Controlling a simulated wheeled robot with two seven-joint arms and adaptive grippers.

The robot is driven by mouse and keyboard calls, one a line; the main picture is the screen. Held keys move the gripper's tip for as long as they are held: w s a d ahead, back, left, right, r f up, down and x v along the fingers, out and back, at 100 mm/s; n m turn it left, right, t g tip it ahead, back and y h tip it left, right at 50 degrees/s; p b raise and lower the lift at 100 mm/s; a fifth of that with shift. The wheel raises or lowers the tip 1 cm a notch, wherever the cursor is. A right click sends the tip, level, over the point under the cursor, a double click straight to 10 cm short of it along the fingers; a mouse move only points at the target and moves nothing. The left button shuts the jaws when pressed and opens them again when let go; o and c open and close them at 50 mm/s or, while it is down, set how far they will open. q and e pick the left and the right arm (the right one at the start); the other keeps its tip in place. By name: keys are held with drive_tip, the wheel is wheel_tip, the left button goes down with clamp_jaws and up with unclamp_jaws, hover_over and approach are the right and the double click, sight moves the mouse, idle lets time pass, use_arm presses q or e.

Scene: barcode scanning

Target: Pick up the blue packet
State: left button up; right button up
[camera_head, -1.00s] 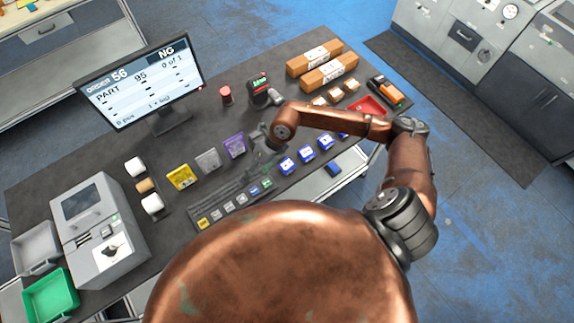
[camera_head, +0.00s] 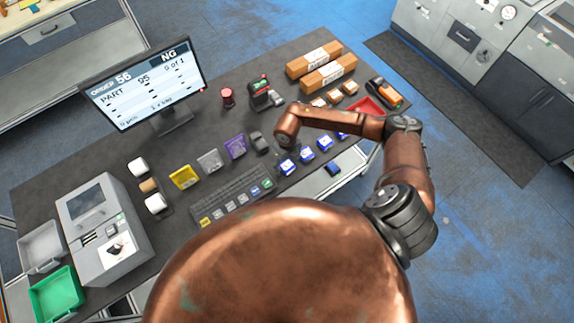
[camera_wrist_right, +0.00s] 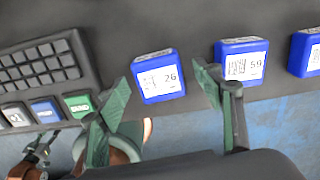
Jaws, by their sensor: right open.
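The blue packet nearest the keyboard (camera_head: 287,167) is just below my right gripper (camera_head: 287,152) in the head view. In the right wrist view, my right gripper (camera_wrist_right: 163,82) is open, and a blue packet labelled 26 (camera_wrist_right: 158,77) shows between its fingers, apparently untouched. A packet labelled 59 (camera_wrist_right: 241,60) lies to the right, partly behind a finger. Another blue packet (camera_wrist_right: 307,52) is cut by the right edge.
The keyboard (camera_head: 228,194) lies left of the packets, with yellow (camera_head: 183,177), grey (camera_head: 209,160) and purple (camera_head: 235,146) packets behind it. A red tray (camera_head: 368,106) and long cardboard boxes (camera_head: 329,72) stand farther back. The monitor (camera_head: 145,82) is at the left.

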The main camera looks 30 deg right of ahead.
drive_tip(key=shift+f, duration=0.1)
drive_tip(key=shift+c, duration=0.5)
drive_tip(key=c, duration=1.3)
